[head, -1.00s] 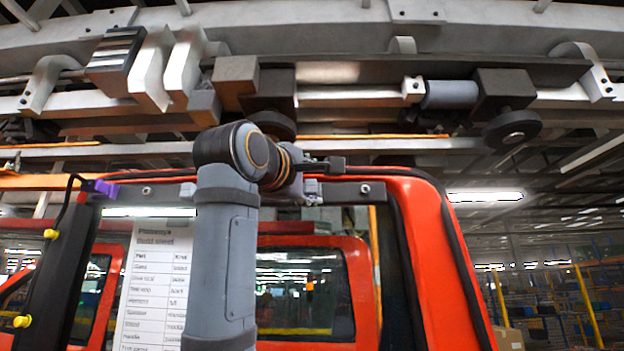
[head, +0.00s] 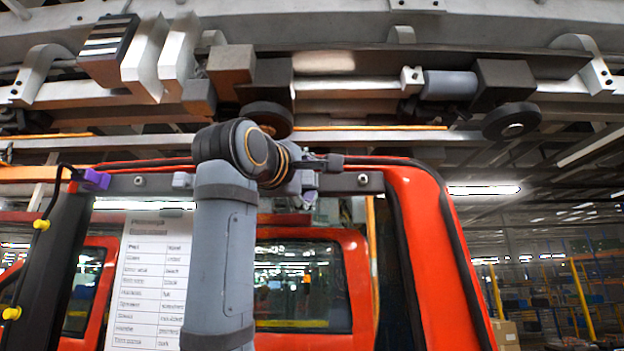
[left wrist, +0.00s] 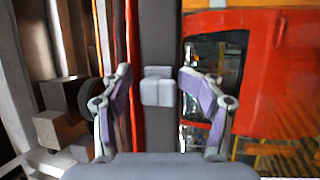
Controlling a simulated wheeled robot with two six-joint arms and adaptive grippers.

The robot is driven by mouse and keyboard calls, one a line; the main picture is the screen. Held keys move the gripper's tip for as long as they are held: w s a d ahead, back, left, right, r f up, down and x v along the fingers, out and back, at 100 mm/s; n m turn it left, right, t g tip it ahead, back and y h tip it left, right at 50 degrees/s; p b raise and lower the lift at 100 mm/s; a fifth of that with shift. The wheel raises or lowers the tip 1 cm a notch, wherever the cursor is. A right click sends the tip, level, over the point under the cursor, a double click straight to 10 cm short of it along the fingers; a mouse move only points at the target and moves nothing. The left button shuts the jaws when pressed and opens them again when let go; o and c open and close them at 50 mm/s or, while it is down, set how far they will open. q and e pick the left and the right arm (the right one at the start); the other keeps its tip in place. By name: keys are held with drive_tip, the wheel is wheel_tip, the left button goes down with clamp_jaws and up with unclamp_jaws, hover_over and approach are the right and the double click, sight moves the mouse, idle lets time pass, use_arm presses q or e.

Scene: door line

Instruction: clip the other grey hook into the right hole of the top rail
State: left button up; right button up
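The top rail (head: 345,184) is a dark grey bar across the red door frame. One grey hook (head: 181,180) sits on its left part, above a printed sheet (head: 150,275). The other grey hook is a small block (left wrist: 158,88) against the dark rail in the left wrist view; the gripper mostly hides it in the head view. My left gripper (left wrist: 163,98) is open, its purple-padded fingers standing apart on either side of that hook, with gaps showing on both sides. In the head view the gripper (head: 310,178) is at the rail's right part. A round fitting (head: 362,180) shows near the rail's right end. My right gripper is out of view.
A purple clip (head: 95,180) is at the rail's left end, near a dark post with yellow knobs (head: 41,224). An overhead conveyor with a dark wheel (head: 511,121) runs above. The red door frame (head: 420,230) stands right of the gripper.

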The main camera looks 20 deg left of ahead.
use_arm(q)
drive_tip(key=shift+a, duration=0.1)
drive_tip(key=v, duration=1.1)
drive_tip(key=shift+s+f, duration=0.25)
drive_tip(key=shift+s, duration=0.15)
